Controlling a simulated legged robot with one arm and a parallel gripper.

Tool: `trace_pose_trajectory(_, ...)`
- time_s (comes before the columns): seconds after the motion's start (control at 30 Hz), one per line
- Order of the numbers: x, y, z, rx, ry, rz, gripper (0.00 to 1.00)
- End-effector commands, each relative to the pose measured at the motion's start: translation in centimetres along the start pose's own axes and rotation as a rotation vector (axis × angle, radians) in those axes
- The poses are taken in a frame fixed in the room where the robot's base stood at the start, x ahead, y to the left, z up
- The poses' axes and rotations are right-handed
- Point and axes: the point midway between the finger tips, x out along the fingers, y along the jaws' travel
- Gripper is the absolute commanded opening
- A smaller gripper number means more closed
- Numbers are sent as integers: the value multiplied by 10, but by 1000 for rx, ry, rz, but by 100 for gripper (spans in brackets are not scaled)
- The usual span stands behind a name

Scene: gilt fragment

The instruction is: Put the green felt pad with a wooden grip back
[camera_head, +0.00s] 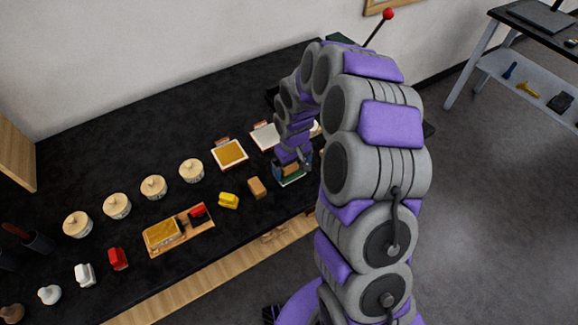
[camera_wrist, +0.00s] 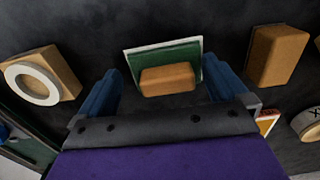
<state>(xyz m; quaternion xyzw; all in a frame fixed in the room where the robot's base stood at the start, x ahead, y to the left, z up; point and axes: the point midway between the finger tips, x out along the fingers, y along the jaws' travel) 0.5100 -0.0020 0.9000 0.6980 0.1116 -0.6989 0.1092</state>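The green felt pad (camera_wrist: 190,55) with its wooden grip (camera_wrist: 167,78) lies ahead of my gripper (camera_wrist: 160,90) in the wrist view. Its green face has a pale edge, and the grip is a tan block on top. The two blue fingers stand wide apart, one on each side of the pad, with gaps to the wooden grip. In the head view my gripper (camera_head: 297,160) is low over the right part of the black table, right at the pad (camera_head: 292,181). My fingers partly cover the pad there.
A brown block (camera_head: 257,187) and a yellow block (camera_head: 229,200) stand to the left. Behind are boards with a gold sheet (camera_head: 230,153) and a white sheet (camera_head: 265,136). A wooden tray (camera_head: 153,249), several lidded jars (camera_head: 154,187) and a red bottle (camera_head: 118,259) are farther left.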

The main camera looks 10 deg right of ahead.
Motion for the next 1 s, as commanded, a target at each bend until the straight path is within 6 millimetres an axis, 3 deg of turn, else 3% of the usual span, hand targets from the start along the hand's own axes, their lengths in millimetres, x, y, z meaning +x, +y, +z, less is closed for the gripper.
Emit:
trace_pose_trajectory(0.37, -10, -6, -3, -1, 1, 8, 100)
trace_pose_trajectory(0.57, -39, -3, -2, 0, 4, 6, 100)
trace_pose_trajectory(0.8, -90, -1, -2, 0, 6, 4, 100)
trace_pose_trajectory(1.0, -117, -4, -2, 0, 1, 5, 100)
